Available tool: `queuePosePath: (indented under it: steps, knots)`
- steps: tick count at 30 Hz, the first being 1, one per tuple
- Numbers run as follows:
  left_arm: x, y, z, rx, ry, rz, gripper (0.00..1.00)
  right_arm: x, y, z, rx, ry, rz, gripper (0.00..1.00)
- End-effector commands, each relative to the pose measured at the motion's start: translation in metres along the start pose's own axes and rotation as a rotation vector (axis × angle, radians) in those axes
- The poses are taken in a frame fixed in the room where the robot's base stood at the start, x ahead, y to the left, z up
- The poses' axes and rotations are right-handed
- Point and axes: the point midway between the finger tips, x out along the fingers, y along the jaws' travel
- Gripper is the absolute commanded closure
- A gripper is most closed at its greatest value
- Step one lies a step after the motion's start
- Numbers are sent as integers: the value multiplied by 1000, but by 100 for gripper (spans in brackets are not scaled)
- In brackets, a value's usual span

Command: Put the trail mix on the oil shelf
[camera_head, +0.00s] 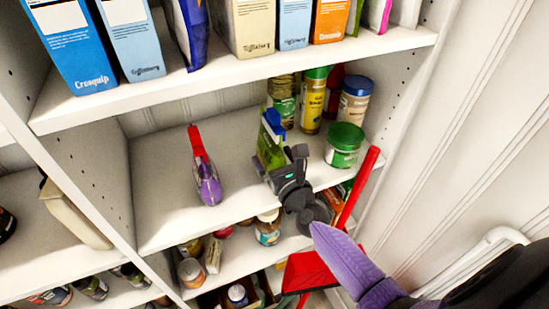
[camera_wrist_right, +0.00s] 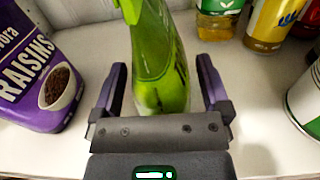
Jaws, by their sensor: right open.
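My right gripper (camera_head: 279,164) is open at the front of the middle shelf (camera_head: 165,142). I can read no label saying trail mix. My left gripper is not in view.
Right of the bottle stand a green-lidded jar (camera_head: 343,147), a yellow bottle (camera_head: 314,102) and a blue-lidded jar (camera_head: 354,100). Boxes (camera_head: 70,45) fill the shelf above; jars (camera_head: 267,229) stand below. A red-handled tool (camera_head: 357,188) leans at the right. The middle shelf's left part is clear.

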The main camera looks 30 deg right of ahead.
Motion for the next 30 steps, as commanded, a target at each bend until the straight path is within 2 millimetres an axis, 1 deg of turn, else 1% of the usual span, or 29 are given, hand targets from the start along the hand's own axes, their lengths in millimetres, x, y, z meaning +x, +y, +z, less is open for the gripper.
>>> queuePosePath:
  steps: [2, 5, 8, 12, 16, 18, 21, 25, 26, 28, 29, 30]
  knots:
    - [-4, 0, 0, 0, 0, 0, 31, 0, 0, 3, 0, 0, 0, 3]
    - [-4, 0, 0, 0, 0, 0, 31, -13, 0, 2, 1, 2, 0, 3]
    - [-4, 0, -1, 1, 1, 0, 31, -38, 0, 1, -1, 4, 1, 3]
    - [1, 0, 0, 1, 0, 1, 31, -75, 0, -1, -1, 4, 1, 3]
    - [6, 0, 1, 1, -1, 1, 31, -101, 0, -1, -1, 3, 2, 3]
    - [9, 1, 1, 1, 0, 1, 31, -111, 0, 0, -1, 2, 0, 3]
    - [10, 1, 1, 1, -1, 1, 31, -118, 0, 1, 0, 1, 1, 3]
    - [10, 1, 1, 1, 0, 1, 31, -121, 0, 2, -6, 2, 1, 3]
    - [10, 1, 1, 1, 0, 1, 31, -121, 0, -2, -31, 12, 3, 3]
    - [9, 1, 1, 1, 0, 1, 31, -122, 2, -30, -212, 79, 23, 3]
    - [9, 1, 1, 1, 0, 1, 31, -125, 4, -51, -353, 131, 49, 3]
    - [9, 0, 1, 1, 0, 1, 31, -132, 8, -88, -589, 216, 112, 3]
